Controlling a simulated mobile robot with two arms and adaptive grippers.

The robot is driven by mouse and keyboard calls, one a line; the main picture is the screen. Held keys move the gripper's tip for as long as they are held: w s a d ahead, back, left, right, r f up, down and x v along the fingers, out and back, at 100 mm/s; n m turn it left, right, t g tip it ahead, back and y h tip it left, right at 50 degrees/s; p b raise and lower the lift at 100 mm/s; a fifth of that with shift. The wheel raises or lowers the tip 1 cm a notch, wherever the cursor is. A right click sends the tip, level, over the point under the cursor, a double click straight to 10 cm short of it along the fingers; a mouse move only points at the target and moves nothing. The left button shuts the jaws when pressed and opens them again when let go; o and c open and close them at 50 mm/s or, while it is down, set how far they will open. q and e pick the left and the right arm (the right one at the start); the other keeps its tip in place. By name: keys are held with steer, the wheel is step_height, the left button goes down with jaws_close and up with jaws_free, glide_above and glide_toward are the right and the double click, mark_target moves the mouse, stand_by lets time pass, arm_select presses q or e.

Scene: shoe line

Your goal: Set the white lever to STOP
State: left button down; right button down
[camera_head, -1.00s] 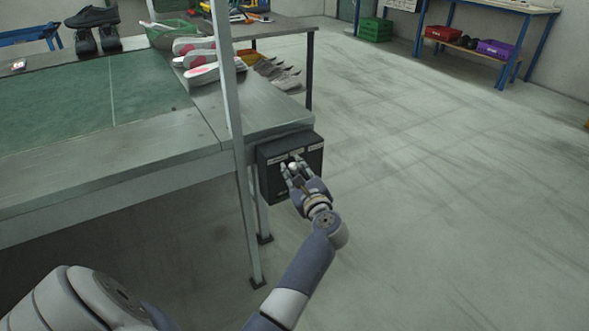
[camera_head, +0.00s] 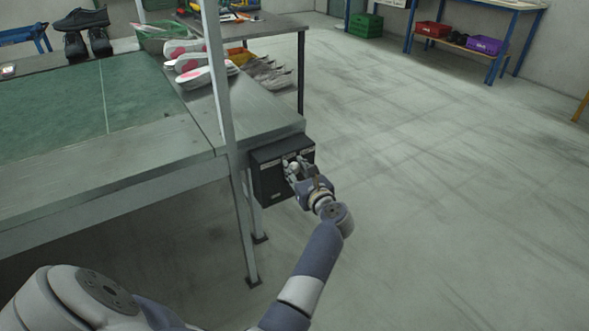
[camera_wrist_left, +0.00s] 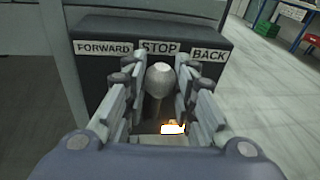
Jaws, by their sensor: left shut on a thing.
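The white lever (camera_wrist_left: 160,80) has a round pale knob on a thin stem. In the left wrist view the knob is below the STOP label (camera_wrist_left: 160,48), with FORWARD (camera_wrist_left: 102,47) to the left and BACK (camera_wrist_left: 209,54) to the right. The lever stands on a dark control box (camera_head: 270,186) on the table's end. My left gripper (camera_wrist_left: 156,88) is shut on the lever, a finger on each side of the knob. It also shows in front of the box in the head view (camera_head: 294,171). My right gripper is not in view.
A lit orange-white spot (camera_wrist_left: 172,128) shows low on the box. The work table (camera_head: 185,150) with a green mat and a metal post (camera_head: 217,80) is left of the box. Pale shoes (camera_head: 195,77) lie at its end. The floor to the right is clear.

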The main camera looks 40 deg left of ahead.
arm_select(q)
steer(key=shift+w, duration=0.1)
steer(key=shift+r, duration=0.1)
steer(key=c, duration=1.3)
jaws_free()
